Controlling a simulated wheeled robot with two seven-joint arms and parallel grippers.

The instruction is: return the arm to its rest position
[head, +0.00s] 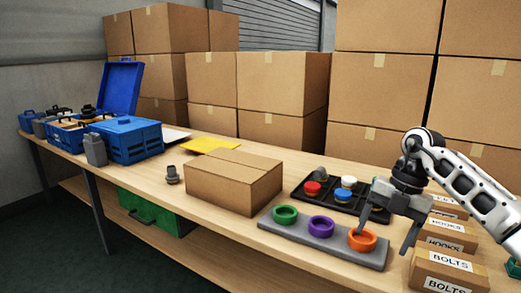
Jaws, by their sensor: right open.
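My right gripper (389,228) is open, its two fingers pointing down at the right part of the table. One finger overlaps the orange ring (362,239) in the picture; I cannot tell whether it touches. Nothing shows between the fingers. My right arm (470,185) comes in from the right edge. My left gripper and left arm are not in this view.
A grey block holds the orange, purple (321,225) and green (285,214) rings. Behind it is a black tray (341,203) with coloured pieces. A cardboard box (233,181) stands left of these; labelled boxes (449,267) stand at right. Blue boxes (128,138) fill the far left.

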